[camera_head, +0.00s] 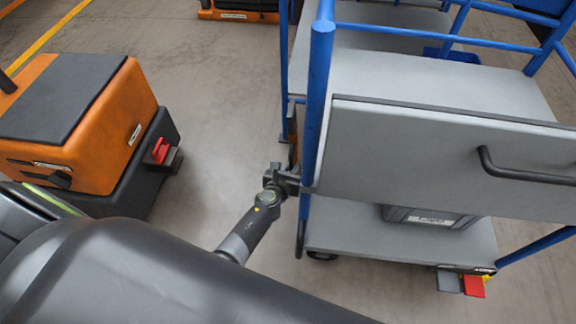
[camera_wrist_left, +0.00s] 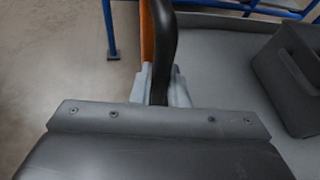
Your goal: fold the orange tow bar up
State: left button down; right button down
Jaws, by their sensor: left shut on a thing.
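The orange tow bar (camera_head: 292,152) shows as a narrow upright strip beside the near left blue post of the cart. In the left wrist view its orange shaft (camera_wrist_left: 147,42) runs upward next to a black curved handle (camera_wrist_left: 163,45). My left gripper (camera_head: 288,178) is at the cart's left end, low beside the blue post. In the left wrist view its pale fingers (camera_wrist_left: 158,88) are closed around the black handle. The lower part of the bar and its joint are hidden by my gripper and the post. My right gripper is out of view.
The cart has a blue frame (camera_head: 320,85), a grey drop panel (camera_head: 420,150) with a black handle, and a lower deck (camera_head: 350,237) holding a grey bin (camera_head: 425,217). An orange tugger (camera_head: 90,120) with a red hitch (camera_head: 160,150) stands left. Bare floor lies between.

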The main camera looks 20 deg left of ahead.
pick_arm(q)
jog(key=shift+w+d+r+m, duration=0.1)
jog(key=shift+w+d+m, duration=0.15)
jog(key=shift+d, duration=0.35)
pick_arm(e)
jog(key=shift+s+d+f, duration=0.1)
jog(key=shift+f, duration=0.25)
pick_arm(q)
jog(key=c, duration=1.4)
grip_release()
jog(key=shift+d, duration=0.15)
jog(key=shift+s+y, duration=0.1)
jog(key=shift+y, duration=0.2)
